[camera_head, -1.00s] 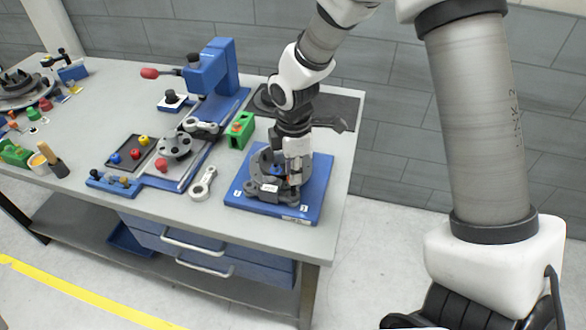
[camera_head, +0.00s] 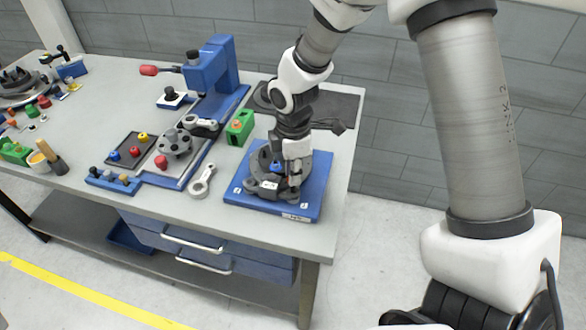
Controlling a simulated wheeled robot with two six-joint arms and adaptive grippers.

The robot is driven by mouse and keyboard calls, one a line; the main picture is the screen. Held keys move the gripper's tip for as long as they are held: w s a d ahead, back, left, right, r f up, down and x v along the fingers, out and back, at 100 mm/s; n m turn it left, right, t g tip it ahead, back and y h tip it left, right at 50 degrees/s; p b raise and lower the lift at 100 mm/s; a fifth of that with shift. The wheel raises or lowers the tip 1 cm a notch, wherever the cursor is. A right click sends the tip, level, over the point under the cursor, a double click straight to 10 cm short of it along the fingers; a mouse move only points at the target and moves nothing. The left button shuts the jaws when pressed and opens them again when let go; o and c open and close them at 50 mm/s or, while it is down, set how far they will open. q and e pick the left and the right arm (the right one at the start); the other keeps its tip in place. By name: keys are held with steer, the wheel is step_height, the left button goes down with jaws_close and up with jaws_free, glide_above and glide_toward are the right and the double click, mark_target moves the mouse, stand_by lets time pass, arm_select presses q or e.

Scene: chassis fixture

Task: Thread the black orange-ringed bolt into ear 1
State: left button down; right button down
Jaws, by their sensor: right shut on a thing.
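The dark round chassis part (camera_head: 258,163) sits on a blue base plate (camera_head: 240,197) with small white number labels, near the right front of the table. My right gripper (camera_head: 294,177) points down over the right side of this part, close to its rim. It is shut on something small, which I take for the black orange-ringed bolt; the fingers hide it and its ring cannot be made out. I cannot read which ear is under the fingers. A small blue piece (camera_head: 277,167) shows within the part, left of the fingers. My left gripper is not in view.
A green block (camera_head: 240,127) and a grey link piece (camera_head: 202,182) lie left of the plate. A blue press (camera_head: 212,72), a grey disc with holes (camera_head: 175,143) and a tray of coloured knobs (camera_head: 122,143) stand farther left. The table's front right corner is clear.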

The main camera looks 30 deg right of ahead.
steer(key=shift+f, duration=0.15)
stand_by(0.3)
steer(key=shift+f, duration=0.55)
steer(key=shift+f, duration=0.1)
steer(key=shift+f, duration=0.6)
